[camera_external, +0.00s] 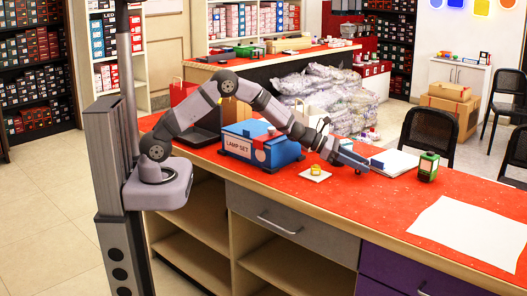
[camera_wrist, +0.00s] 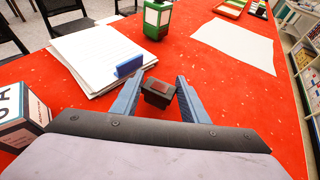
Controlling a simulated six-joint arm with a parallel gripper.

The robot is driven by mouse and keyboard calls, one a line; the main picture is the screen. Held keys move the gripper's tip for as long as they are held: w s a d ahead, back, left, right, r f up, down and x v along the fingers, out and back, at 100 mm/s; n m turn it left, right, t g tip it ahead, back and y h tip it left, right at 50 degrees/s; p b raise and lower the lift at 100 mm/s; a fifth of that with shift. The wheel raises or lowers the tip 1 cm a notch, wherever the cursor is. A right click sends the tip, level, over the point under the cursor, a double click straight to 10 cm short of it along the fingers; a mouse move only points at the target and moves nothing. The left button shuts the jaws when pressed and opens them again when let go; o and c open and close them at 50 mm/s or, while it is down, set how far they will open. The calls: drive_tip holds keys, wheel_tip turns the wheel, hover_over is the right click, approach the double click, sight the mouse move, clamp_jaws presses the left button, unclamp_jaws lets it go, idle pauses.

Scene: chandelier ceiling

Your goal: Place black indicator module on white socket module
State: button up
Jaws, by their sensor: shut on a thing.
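My gripper (camera_wrist: 158,98) is shut on the black indicator module (camera_wrist: 154,101), a small dark block with a reddish top face. It sits between the two blue fingers, over the red counter. In the external view my gripper (camera_external: 352,160) is low over the counter, right of the blue box; the module is not clear there. A small white square piece (camera_external: 322,178) with a yellow block on it lies on the counter left of my gripper. I cannot tell whether it is the white socket module. It does not show in the wrist view.
A paper stack (camera_wrist: 95,50) with a blue clip-like piece (camera_wrist: 129,66) lies just beyond my gripper. A green and black lantern-like object (camera_external: 428,166) stands right of it. A blue LAMP SET box (camera_external: 238,146) stands left. A large white sheet (camera_external: 470,232) lies flat at right.

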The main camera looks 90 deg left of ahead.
drive_tip(key=shift+f, duration=0.5)
drive_tip(key=shift+f+b, duration=0.2)
drive_tip(key=shift+b, duration=0.1)
drive_tip(key=o, duration=1)
drive_tip(key=shift+o, duration=0.2)
drive_tip(key=shift+r+p, duration=0.1)
drive_tip(key=shift+p, duration=0.5)
drive_tip(key=shift+s+a+b, duration=0.1)
drive_tip(key=shift+s+b, duration=0.25)
drive_tip(key=shift+a+b+v, duration=0.1)
drive_tip(key=shift+b+v, duration=0.3)
drive_tip(key=shift+v, duration=1.25)
drive_tip(key=shift+a+b+v, duration=0.15)
drive_tip(key=shift+b+v, duration=0.25)
drive_tip(key=shift+v, duration=1.25)
